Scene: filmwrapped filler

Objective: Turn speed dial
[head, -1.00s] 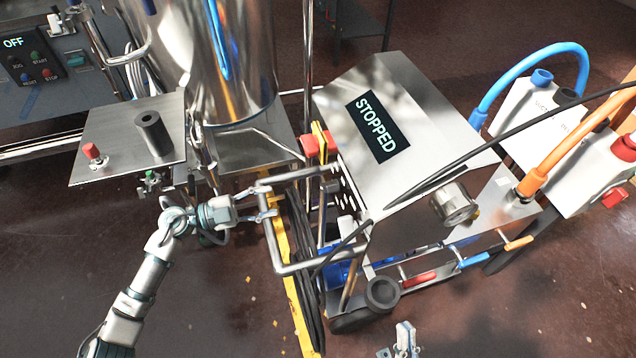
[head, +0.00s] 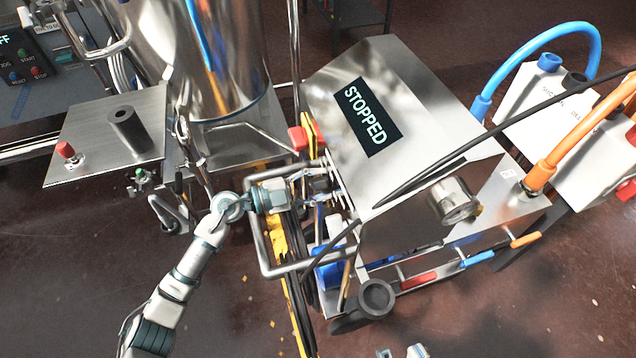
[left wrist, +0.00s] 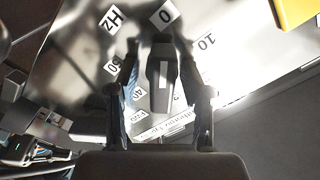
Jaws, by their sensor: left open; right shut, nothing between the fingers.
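The speed dial (left wrist: 163,78) is a dark knob with a white pointer line, on a shiny metal panel (left wrist: 75,60) with labels including Hz, 0, 10 and 40. In the left wrist view my left gripper (left wrist: 160,88) is open, one finger on each side of the knob; I cannot tell whether they touch it. In the head view the left gripper (head: 322,192) is at the left side of the metal control box (head: 415,95), whose display (head: 368,118) reads STOPPED. The dial cannot be made out there. Only the tip of my right gripper (head: 416,352) shows at the bottom edge.
A bent metal rail (head: 262,250) surrounds my left wrist. A black cable (head: 500,128) crosses in front of the box. Blue (head: 540,45) and orange (head: 575,140) hoses stand at right. A metal plate with a red button (head: 66,150) is at left.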

